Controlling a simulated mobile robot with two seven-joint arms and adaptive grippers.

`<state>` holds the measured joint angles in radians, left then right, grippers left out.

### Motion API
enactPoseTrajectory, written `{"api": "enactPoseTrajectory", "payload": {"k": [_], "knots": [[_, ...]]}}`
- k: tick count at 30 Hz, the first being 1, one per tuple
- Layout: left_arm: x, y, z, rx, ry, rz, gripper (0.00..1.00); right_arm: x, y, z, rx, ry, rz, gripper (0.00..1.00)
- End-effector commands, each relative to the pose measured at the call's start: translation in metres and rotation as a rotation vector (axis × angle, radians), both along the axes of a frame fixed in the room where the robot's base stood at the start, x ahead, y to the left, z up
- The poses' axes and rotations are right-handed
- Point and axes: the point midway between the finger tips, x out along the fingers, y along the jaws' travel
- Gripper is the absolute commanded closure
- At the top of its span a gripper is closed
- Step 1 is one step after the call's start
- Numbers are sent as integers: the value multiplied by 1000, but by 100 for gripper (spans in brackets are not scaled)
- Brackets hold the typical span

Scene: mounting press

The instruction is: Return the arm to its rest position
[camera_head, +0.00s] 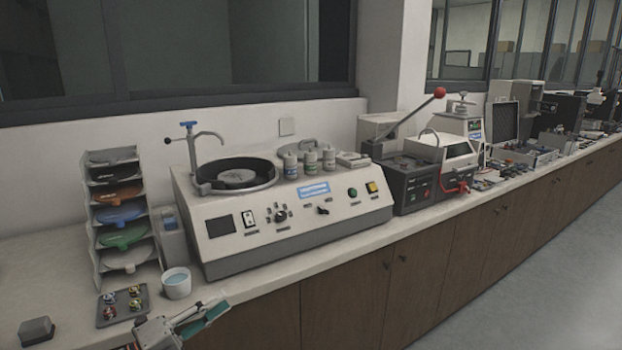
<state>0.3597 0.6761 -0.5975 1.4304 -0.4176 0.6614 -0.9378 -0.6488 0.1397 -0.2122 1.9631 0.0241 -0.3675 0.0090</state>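My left gripper (204,314) shows at the bottom edge, left of the middle, in front of the counter's front edge. Its light grey fingers with green parts point up and to the right. I see nothing clearly held in it, and the angle does not show whether the fingers are apart. Most of my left arm is out of the frame. My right gripper is not in view. The mounting press (405,182), dark with a red-knobbed lever, stands further right on the counter.
Close to the gripper are a white cup (177,283) of bluish liquid, a dark tray (123,306) with several small colourful pieces, and a grey block (36,331). Behind stand a disc rack (122,215) and a polishing machine (285,212). The floor at right is clear.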

Motion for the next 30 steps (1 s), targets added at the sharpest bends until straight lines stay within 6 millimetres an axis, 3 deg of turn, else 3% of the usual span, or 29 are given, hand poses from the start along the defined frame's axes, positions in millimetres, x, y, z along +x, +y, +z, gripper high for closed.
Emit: {"api": "enactPoseTrajectory", "payload": {"k": [1,3,7,11,18,24,30], "knots": [[-14,-14,-22,-74,90,22,76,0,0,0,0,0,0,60],[-31,-27,-48,-176,216,64,76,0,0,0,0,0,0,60],[-66,-42,-96,-366,456,158,76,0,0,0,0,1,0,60],[-109,-47,-142,-555,696,274,76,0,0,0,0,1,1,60],[-208,-38,-220,-896,1109,545,76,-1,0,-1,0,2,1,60],[-277,-26,-257,-1081,1317,735,76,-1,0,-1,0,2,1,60],[-299,-21,-267,-1138,1376,800,76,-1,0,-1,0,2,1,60]]}}
